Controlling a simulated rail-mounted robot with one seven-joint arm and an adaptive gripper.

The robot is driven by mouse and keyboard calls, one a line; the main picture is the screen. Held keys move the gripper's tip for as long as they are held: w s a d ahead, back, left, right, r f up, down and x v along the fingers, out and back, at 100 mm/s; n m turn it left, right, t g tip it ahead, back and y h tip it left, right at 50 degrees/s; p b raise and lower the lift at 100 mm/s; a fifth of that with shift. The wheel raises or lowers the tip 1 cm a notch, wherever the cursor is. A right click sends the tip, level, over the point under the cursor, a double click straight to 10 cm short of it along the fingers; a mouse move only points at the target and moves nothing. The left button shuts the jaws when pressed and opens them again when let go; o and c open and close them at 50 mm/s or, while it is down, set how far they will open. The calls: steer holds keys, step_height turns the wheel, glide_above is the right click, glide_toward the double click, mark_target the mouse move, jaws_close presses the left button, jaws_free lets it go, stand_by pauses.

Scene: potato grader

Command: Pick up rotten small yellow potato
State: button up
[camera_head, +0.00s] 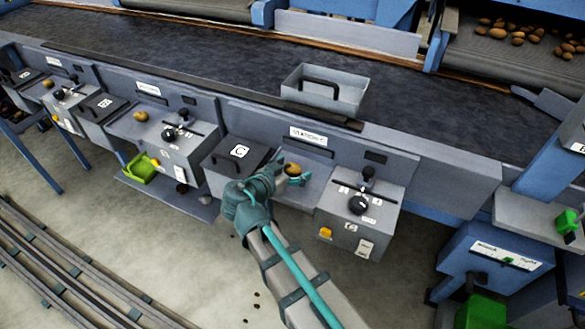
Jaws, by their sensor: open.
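A small yellow-brown potato (292,169) lies on the grey shelf of the middle station, under the white station label. It looks dark on part of its skin, but it is too small to read rot clearly. My gripper (296,174) is open at the potato, with teal fingers close around or beside it. I cannot tell whether they touch it. My wrist and the gripper body hide part of the shelf to the left of the potato.
A grey lidded box marked C (239,151) stands left of the potato and a control box with knobs (358,205) right of it. Another potato (141,115) lies at the left station.

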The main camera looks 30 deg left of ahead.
steer(key=c, duration=1.2)
steer(key=shift+r, duration=0.1)
